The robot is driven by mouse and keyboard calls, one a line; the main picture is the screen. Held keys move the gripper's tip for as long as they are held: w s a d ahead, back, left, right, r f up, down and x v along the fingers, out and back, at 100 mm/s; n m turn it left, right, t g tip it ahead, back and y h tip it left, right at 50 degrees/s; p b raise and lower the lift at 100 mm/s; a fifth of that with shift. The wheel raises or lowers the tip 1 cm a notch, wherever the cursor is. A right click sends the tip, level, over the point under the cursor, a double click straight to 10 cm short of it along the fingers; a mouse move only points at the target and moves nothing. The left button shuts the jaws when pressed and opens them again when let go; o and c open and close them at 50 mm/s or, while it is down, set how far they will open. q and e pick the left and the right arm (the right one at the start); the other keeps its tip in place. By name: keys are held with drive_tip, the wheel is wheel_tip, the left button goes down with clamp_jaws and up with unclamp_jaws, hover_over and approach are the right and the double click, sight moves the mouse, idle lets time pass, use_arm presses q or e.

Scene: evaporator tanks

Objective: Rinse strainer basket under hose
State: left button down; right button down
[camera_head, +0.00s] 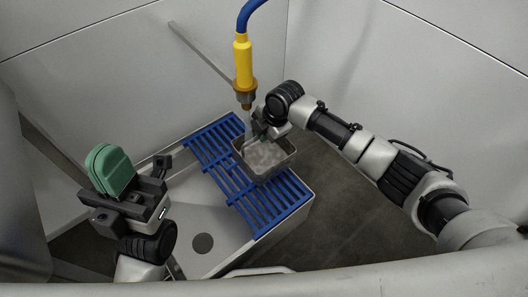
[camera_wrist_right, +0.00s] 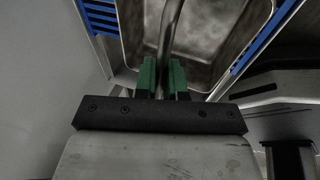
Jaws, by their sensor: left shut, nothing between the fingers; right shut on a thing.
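The strainer basket (camera_head: 290,162) is a square metal container above the blue slatted rack, beneath the hose nozzle. Its inside looks grey and mottled. My right gripper (camera_head: 262,131) is shut on the basket's handle; in the right wrist view, the green fingers (camera_wrist_right: 163,78) clasp the curved metal handle (camera_wrist_right: 170,25), with the basket (camera_wrist_right: 205,82) beyond. The hose (camera_head: 243,65) hangs from the top with a yellow grip and brass tip. A pale stream seems to run from the tip into the basket. My left gripper (camera_head: 110,165), with green fingers together, is shut and empty at the left.
A pale sink (camera_head: 225,218) with a round drain (camera_head: 203,243) stands below, its blue slatted rack (camera_head: 263,208) across the right side. Light wall panels close in behind and at the right. A thin rail (camera_head: 200,52) runs along the back wall. Dark floor shows to the right.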

idle(0.5)
drive_tip(key=shift+s+a+p, duration=0.15)
drive_tip(key=shift+a+p, duration=0.1)
drive_tip(key=shift+p, duration=0.25)
